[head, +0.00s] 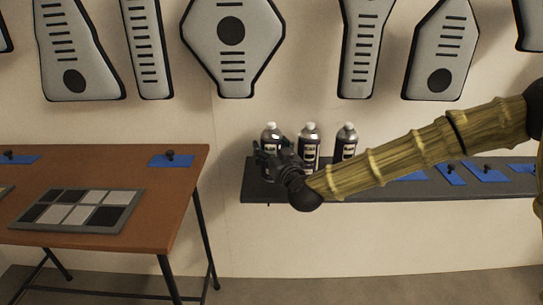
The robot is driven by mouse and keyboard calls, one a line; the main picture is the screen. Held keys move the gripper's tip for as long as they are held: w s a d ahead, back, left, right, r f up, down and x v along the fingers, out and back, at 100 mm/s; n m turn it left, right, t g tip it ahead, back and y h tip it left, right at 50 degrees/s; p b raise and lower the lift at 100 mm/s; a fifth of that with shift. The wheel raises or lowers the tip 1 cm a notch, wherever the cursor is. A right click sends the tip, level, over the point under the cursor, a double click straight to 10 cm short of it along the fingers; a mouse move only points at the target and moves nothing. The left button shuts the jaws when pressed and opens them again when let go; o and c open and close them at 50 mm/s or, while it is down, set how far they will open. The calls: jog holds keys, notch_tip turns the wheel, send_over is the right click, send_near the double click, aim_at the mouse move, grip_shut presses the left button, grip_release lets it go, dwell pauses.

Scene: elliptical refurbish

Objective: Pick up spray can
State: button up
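Three spray cans stand upright in a row on a dark wall shelf (258,190). They have silver tops and dark labels. The left can (271,131) is mostly hidden behind my gripper, with its top showing above. The middle can (309,144) and the right can (346,141) show in their upper parts, and my arm crosses in front of their lower parts. My dark gripper (270,155) is in front of the left can. Its fingers are small and dark, so I cannot tell whether they are open or touching the can.
A brown table (170,190) with a checkered panel (81,211) and blue pads (172,160) stands at the left. More blue pads (487,172) with small dark knobs lie along the shelf at right. Grey panels (232,50) hang on the wall above.

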aim_at(272, 137)
jog(key=c, duration=0.7)
jog(key=shift+r, duration=0.75)
notch_tip(272, 137, up, 3)
jog(key=shift+f+p, duration=0.2)
jog(key=shift+p, duration=0.3)
jog(key=a+v, duration=0.1)
jog(key=v, duration=0.4)
jog(key=s+a+v, duration=0.1)
jog(key=v, duration=0.4)
jog(key=a+r+p+v, duration=0.1)
jog(key=v, duration=0.4)
jog(key=shift+s+a, duration=0.1)
jog(key=shift+s, duration=0.35)
